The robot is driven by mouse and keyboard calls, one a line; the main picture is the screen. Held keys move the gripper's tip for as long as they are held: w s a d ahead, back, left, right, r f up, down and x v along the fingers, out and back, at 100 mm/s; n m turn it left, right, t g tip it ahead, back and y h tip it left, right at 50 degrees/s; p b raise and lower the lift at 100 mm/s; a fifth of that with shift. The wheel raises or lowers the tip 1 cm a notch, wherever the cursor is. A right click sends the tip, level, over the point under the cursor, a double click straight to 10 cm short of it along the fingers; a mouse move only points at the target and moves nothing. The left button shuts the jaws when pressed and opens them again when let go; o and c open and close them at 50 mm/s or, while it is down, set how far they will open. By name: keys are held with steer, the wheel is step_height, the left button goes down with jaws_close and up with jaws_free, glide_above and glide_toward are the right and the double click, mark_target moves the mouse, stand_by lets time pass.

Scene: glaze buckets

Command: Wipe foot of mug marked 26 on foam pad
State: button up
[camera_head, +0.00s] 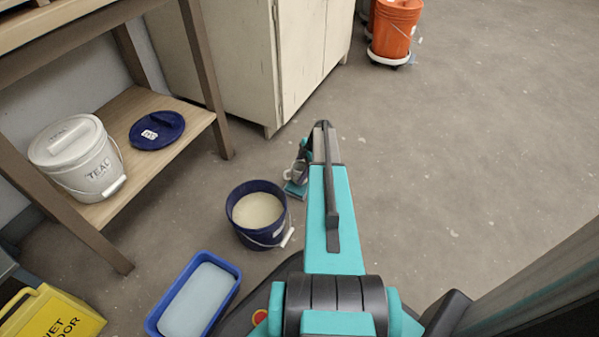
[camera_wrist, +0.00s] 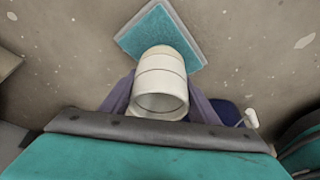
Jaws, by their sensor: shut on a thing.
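The white mug (camera_wrist: 160,80) is between the two fingers of my gripper (camera_wrist: 160,104) in the wrist view, its open end toward the camera and its far end toward the foam pad. No number shows on it. The teal foam pad (camera_wrist: 158,35) lies on the floor, partly hidden behind the mug. I cannot tell whether the mug touches it. In the head view, my gripper (camera_head: 301,160) is partly hidden by my arm; the mug (camera_head: 296,174) shows just above the foam pad (camera_head: 295,190).
A dark blue bucket of cream glaze (camera_head: 257,232) stands close left of the pad. A blue tray (camera_head: 233,270) and a yellow floor sign (camera_head: 55,318) are nearer. A shelf (camera_head: 190,122) and cabinet (camera_head: 240,60) stand behind. An orange bucket (camera_head: 394,30) is far off; the right floor is clear.

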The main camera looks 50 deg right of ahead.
mark_target(303, 168)
steer(key=shift+f, duration=0.55)
stand_by(1.0)
steer(key=shift+a, duration=0.15)
steer(key=shift+s+a, duration=0.25)
steer(key=shift+a, duration=0.55)
steer(key=shift+s+a, duration=0.2)
steer(key=shift+a, duration=0.55)
steer(key=shift+w+d+f+p, duration=0.15)
steer(key=shift+w+d, duration=0.15)
steer(key=shift+d, duration=0.85)
steer(key=shift+w+d+r+p, duration=0.1)
steer(key=shift+w+d+p, duration=0.2)
steer(key=shift+d, duration=0.85)
steer(key=shift+w+d+f+p, duration=0.1)
steer(key=shift+w+d, duration=0.25)
steer(key=shift+d, duration=0.8)
steer(key=shift+s+a+r, duration=0.1)
steer(key=shift+s+a, duration=0.25)
steer(key=shift+a, duration=0.8)
steer(key=shift+s+a+r, duration=0.1)
steer(key=shift+s+a, duration=0.2)
steer(key=shift+a, duration=0.85)
steer(key=shift+s+a, duration=0.35)
steer(key=shift+a, duration=0.8)
